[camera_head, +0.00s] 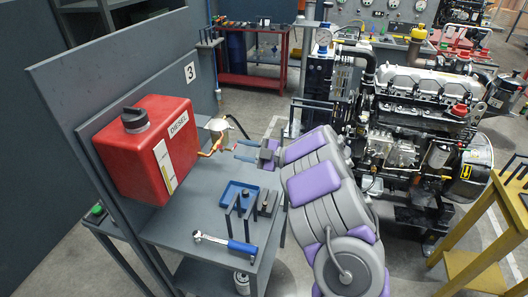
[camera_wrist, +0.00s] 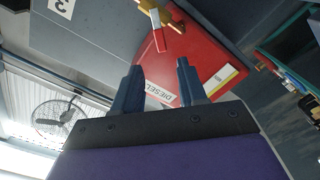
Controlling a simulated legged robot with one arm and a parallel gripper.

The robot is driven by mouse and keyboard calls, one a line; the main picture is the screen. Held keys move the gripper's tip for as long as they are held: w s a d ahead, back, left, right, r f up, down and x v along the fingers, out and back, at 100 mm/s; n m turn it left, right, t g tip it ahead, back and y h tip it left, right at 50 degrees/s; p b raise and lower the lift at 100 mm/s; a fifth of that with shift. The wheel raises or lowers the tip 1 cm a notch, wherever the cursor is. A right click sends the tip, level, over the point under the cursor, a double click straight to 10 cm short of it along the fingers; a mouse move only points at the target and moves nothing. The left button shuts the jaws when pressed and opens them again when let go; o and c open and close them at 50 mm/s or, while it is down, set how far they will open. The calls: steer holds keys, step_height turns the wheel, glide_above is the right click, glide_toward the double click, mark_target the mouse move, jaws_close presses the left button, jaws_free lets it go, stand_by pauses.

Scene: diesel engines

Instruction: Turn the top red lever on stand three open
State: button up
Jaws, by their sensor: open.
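The red diesel tank (camera_head: 150,130) hangs on the grey panel marked 3 at the left. A brass pipe (camera_head: 211,148) runs from it to a pale round fitting (camera_head: 218,125). In the wrist view, a small red lever (camera_wrist: 158,39) with a white face sits on brass fittings (camera_wrist: 174,22), in front of the red tank (camera_wrist: 205,55). My gripper (camera_head: 238,150) is open and empty, just right of the brass pipe. In the wrist view my gripper (camera_wrist: 158,75) points toward the lever, which lies beyond the fingertips. The lever is too small to make out clearly in the head view.
Below my gripper, the grey stand table (camera_head: 185,232) holds a blue tray (camera_head: 238,193), dark upright brackets (camera_head: 240,212) and a blue-handled wrench (camera_head: 225,243). A large engine (camera_head: 410,120) stands to the right. A yellow bench (camera_head: 480,235) is at the right edge.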

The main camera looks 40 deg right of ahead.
steer(key=v, duration=0.6)
steer(key=shift+s+d+p, duration=0.2)
steer(key=shift+s+p, duration=0.15)
steer(key=shift+p, duration=0.05)
